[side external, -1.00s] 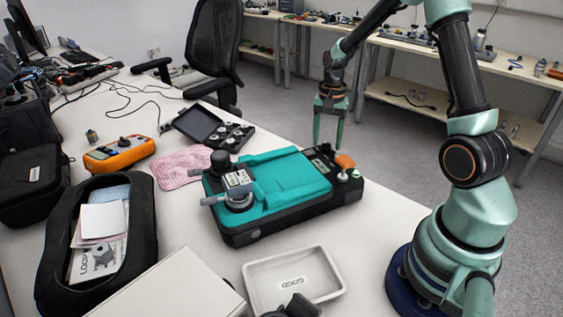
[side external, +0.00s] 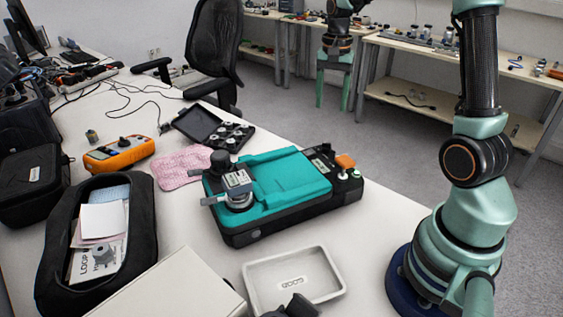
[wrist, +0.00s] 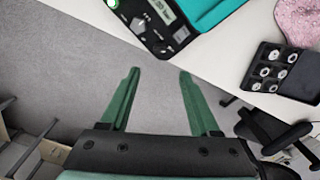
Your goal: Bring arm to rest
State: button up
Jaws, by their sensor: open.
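My gripper (side external: 333,88) is open and empty in the side external view, raised beyond the far edge of the table, with its green fingers pointing down. In the wrist view its two fingers (wrist: 157,100) are spread apart over the grey floor, with nothing between them. The teal and black calibration device (side external: 280,190) sits on the white table, with a round metal sensor clamped at its left end. Part of the device (wrist: 165,20) also shows at the top of the wrist view, apart from the fingers.
An open black case of small parts (side external: 215,128), a pink cloth (side external: 182,168), an orange meter (side external: 118,154), a black bag (side external: 143,230) and a white tray (side external: 258,272) lie on the table. An office chair (side external: 213,45) stands behind it. Workbenches (side external: 480,62) line the wall.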

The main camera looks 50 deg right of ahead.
jog(key=s+a+r+n+t, duration=0.2)
jog(key=a+n, duration=0.4)
jog(key=a, duration=0.3)
jog(key=s+a+r+n+t, duration=0.3)
jog(key=s+a+r+n, duration=0.1)
jog(key=s+a+n, duration=0.3)
jog(key=shift+s+a+r+n+t, duration=0.2)
jog(key=shift+s+a+n+t, duration=0.1)
jog(key=shift+a, duration=0.9)
